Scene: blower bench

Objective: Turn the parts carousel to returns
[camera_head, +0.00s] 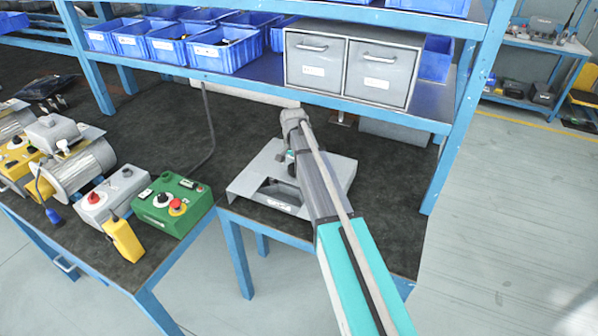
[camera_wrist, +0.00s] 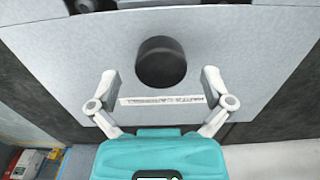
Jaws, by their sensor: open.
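No carousel with marked positions can be made out. A grey metal plate unit (camera_head: 250,182) with a dark opening sits at the bench's front edge in the head view, partly hidden by my arm. The wrist view shows a grey plate (camera_wrist: 260,65) with a round black knob (camera_wrist: 161,62) and a narrow white label below it, too small to read. My gripper (camera_wrist: 158,76) is open and empty. Its fingertips stand apart, left and right of the knob's lower part, with visible gaps on both sides. Whether they are down at knob height is unclear. No "returns" marking is legible.
A green control box (camera_head: 172,204) with red and yellow buttons, a grey control box (camera_head: 110,194) and yellow pendants stand left. A shelf above holds blue bins (camera_head: 225,48) and a grey two-drawer cabinet (camera_head: 350,62). A blue post (camera_head: 455,110) stands right; dark bench top (camera_head: 150,120) is clear behind.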

